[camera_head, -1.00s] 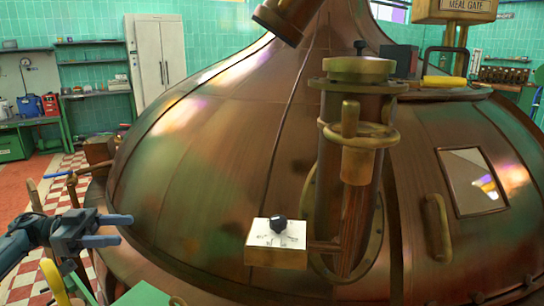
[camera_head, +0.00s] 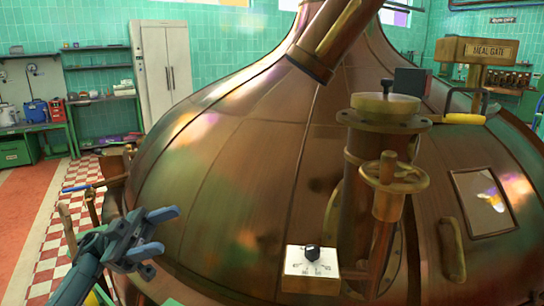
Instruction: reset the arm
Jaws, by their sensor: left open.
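My left gripper (camera_head: 158,233) is at the lower left in the head view, its two blue-tipped fingers apart and nothing between them. It is in front of the large copper kettle (camera_head: 240,170), and I cannot tell the exact gap to its wall. My right gripper does not show.
A white box with a black knob (camera_head: 312,262) sits at the kettle's front, beside a brass pipe with a handwheel (camera_head: 392,178). A "MEAL GATE" sign (camera_head: 485,50) stands at the right back. A white cabinet (camera_head: 163,65) and green workbench (camera_head: 35,135) are behind; checkered floor lies left.

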